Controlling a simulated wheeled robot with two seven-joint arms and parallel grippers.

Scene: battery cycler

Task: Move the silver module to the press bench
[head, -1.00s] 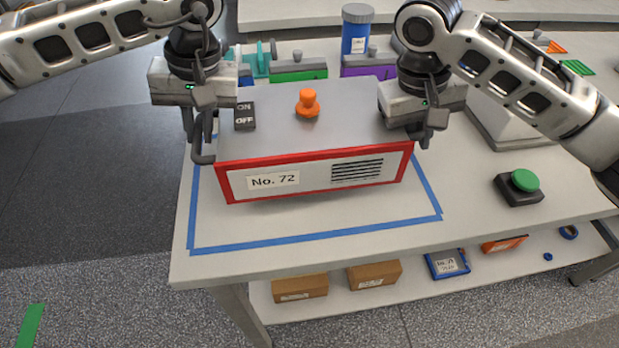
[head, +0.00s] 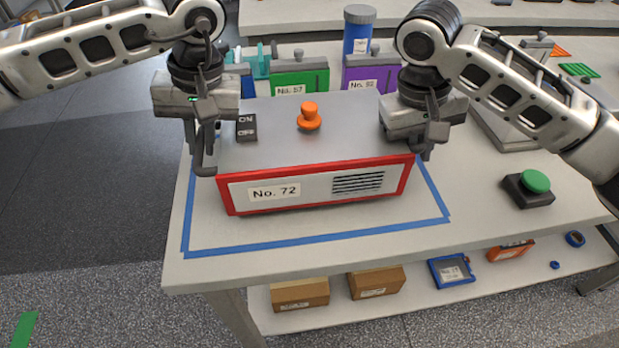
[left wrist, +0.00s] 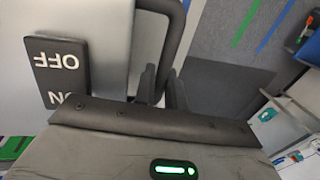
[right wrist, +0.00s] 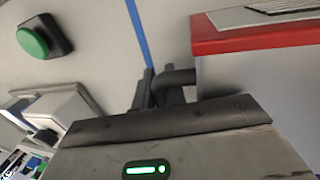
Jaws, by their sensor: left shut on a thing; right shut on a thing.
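The silver module (head: 270,150) has a red-framed front labelled "No. 72", an orange knob (head: 309,117) and an ON/OFF switch (head: 246,128) on top. It is level over the blue tape outline (head: 320,236) on the bench (head: 420,255); I cannot tell whether its underside touches the bench top. My left gripper (head: 206,160) is shut on the module's left side handle, which also shows in the left wrist view (left wrist: 174,40). My right gripper (head: 425,145) is shut on the right side handle, seen in the right wrist view (right wrist: 178,77).
A green push button (head: 536,181) sits to the right. The lower shelf holds cardboard boxes (head: 300,294) and small devices. Bench top in front is clear.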

